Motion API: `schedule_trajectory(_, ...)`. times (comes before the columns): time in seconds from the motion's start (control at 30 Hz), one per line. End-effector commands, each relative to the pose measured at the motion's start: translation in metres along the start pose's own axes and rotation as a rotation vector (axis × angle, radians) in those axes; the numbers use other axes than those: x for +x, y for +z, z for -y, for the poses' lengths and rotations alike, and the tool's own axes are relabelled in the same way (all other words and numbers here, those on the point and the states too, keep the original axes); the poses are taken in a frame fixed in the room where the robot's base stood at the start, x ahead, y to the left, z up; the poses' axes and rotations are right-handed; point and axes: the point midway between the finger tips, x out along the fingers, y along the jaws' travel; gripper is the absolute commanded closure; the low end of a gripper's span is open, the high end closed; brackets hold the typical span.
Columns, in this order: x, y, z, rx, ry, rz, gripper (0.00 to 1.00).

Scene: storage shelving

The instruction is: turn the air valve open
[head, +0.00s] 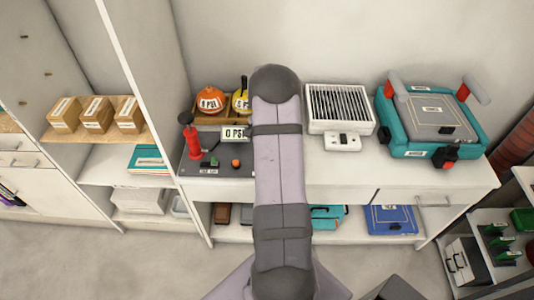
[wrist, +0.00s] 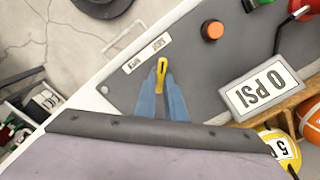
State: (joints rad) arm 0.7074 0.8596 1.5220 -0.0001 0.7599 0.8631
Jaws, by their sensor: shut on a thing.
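In the wrist view the small yellow valve lever (wrist: 161,70) stands on the grey panel (wrist: 185,65). My gripper's blue fingers (wrist: 163,92) are shut on it; its tip shows between them, beside a white label (wrist: 147,53) whose words are too small to read surely. The display (wrist: 260,94) reads 0 PSI; it also shows in the head view (head: 235,134). In the head view the grey panel (head: 232,170) lies at the left of the bench, and my arm hides the gripper and the lever.
An orange button (wrist: 212,30) sits on the panel. A red pump (head: 192,140) stands at its left. An orange ball (head: 211,99) and a yellow ball (head: 241,102) sit in a wooden tray behind. A white grille unit (head: 339,108) and a teal machine (head: 430,118) stand to the right.

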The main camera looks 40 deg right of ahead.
Motion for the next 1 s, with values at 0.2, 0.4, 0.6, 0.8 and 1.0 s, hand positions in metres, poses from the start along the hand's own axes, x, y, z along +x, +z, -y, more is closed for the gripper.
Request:
schedule_trajectory(0.2, -0.0002, 0.0001, 0.0, -0.026, 0.0, 0.0, 1.0)
schedule_trajectory(0.4, -0.0002, 0.0, 0.0001, -0.109, 0.0, 0.0, 1.0)
schedule_trajectory(0.6, -0.0002, 0.0001, 0.0001, -0.259, 0.0, 0.001, 1.0)
schedule_trajectory(0.8, -0.0002, 0.0001, 0.0001, -0.445, 0.0, 0.001, 1.0)
schedule_trajectory(1.0, -0.0003, 0.0002, 0.0, -0.635, 0.0, 0.001, 1.0)
